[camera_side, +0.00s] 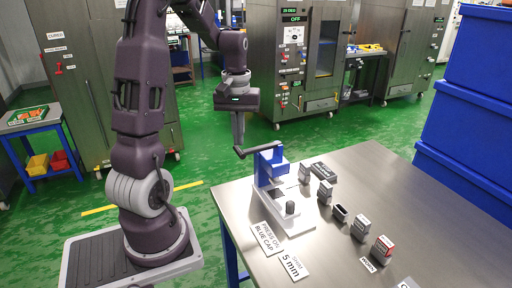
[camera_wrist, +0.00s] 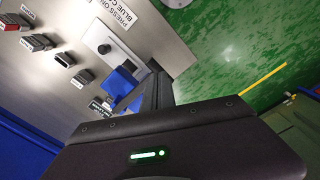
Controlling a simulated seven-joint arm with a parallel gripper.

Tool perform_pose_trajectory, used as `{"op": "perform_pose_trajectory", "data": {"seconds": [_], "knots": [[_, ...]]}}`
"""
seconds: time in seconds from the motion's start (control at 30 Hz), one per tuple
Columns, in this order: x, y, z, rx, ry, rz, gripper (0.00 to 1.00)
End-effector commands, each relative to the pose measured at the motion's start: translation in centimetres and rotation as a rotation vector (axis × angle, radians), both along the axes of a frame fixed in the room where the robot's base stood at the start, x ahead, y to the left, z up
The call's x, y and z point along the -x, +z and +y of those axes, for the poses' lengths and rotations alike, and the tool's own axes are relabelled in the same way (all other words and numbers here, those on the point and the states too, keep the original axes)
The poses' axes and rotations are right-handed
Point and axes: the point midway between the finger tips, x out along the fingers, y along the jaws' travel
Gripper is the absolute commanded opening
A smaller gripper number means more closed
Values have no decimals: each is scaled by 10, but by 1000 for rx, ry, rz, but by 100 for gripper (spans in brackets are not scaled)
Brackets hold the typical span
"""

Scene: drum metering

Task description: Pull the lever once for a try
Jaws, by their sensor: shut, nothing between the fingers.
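A small press with a blue head (camera_side: 268,165) and a white base (camera_side: 278,213) stands near the table's left edge. Its dark lever (camera_side: 257,149) sticks out leftward from the top of the head, roughly level. My gripper (camera_side: 238,143) points down with its fingers shut, the tips at or just above the lever's outer end. I cannot tell whether they touch it. In the wrist view the shut fingers (camera_wrist: 155,68) are beside the blue head (camera_wrist: 121,84), and the lever is largely hidden behind them.
Labels reading "PRESS ON BLUE CAP" (camera_side: 266,238) and "5 mm" (camera_side: 291,267) lie before the press. Several small grey blocks, such as one with a red top (camera_side: 381,249), stand to its right. Blue crates (camera_side: 466,125) are stacked at the far right. The metal table's right part (camera_side: 440,235) is mostly clear.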

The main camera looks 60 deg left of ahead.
Motion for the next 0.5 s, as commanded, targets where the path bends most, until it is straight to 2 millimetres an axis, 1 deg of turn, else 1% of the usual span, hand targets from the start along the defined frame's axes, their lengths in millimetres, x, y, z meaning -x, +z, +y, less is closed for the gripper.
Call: {"op": "perform_pose_trajectory", "data": {"seconds": [0.13,0.5], "knots": [[0,-1,0,0,0,0,0],[0,-13,0,1,0,0,0]]}}
